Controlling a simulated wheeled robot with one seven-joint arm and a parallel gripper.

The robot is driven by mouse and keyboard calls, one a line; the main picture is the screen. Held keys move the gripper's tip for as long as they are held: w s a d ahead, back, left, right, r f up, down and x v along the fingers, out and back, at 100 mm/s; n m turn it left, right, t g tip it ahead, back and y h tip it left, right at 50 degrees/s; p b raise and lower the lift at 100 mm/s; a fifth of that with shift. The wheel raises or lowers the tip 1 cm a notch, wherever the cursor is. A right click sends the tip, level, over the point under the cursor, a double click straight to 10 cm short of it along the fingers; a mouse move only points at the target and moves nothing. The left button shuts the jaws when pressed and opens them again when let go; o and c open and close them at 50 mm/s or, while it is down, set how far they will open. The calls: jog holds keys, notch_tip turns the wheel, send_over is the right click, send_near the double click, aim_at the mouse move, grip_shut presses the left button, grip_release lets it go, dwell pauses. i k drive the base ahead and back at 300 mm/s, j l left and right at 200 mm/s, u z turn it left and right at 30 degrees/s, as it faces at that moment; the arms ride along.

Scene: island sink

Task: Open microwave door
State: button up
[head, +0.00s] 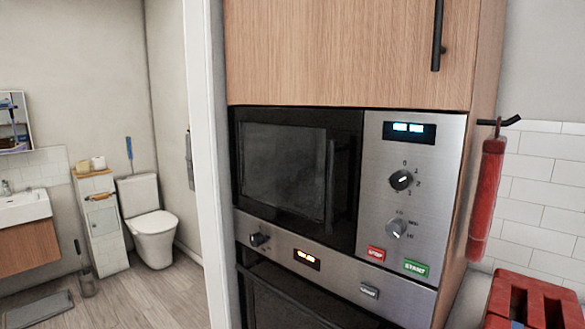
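The built-in microwave (412,150) sits in a tall wooden cabinet, above an oven. Its dark glass door (280,165) is shut. A vertical black handle (331,182) stands near the door's right edge. To the right of the door is a steel control panel with a lit display, two knobs, a red stop button (376,254) and a green start button (416,268). My gripper is not in the head view, so its state and place are hidden.
The oven (300,300) is below the microwave. A wooden cabinet door (345,50) with a black handle is above. A red hanging item (486,195) and a red object (530,300) are at right. A bathroom with a toilet (152,225) opens at left.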

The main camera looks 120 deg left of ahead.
aim_at(342, 155)
jog(key=u, duration=3.6)
jog(key=j+z, duration=0.25)
jog(key=z, duration=0.2)
